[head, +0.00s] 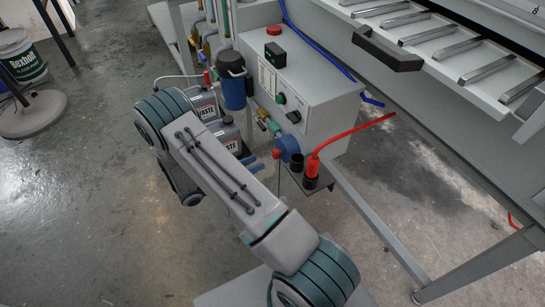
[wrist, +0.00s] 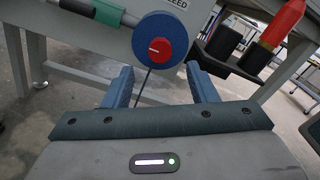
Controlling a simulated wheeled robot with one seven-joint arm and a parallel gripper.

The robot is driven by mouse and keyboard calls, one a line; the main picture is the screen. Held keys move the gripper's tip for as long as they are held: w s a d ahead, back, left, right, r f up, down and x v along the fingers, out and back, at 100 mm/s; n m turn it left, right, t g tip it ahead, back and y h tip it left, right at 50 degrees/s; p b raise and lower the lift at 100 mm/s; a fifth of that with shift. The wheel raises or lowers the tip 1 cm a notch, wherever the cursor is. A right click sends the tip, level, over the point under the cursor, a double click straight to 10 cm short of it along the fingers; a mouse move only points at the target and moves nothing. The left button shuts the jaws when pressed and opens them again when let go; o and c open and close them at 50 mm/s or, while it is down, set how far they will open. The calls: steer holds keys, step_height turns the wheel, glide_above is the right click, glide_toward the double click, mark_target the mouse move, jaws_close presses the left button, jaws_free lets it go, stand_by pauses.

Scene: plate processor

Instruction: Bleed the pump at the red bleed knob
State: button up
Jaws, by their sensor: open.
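The red bleed knob (wrist: 157,51) sits at the centre of a round blue disc (wrist: 143,33), with a pale mark on its face. In the head view the red knob (head: 276,153) shows beside the blue disc (head: 289,146) on the pump unit's lower front. My gripper (wrist: 160,82) is open and empty. In the wrist view its two blue fingers stand left and right, with the knob just beyond them and between their lines. The fingers do not touch it. In the head view my arm hides most of the gripper.
A thin dark rod (wrist: 145,85) runs down below the knob. Waste jugs (head: 205,112) and a blue filter housing (head: 233,90) stand left.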

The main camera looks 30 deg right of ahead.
mark_target(273, 155)
steer(key=d+b, duration=0.1)
steer(key=d, duration=0.6)
steer(key=shift+w+d, duration=0.1)
steer(key=shift+d, duration=0.25)
steer(key=c, duration=1)
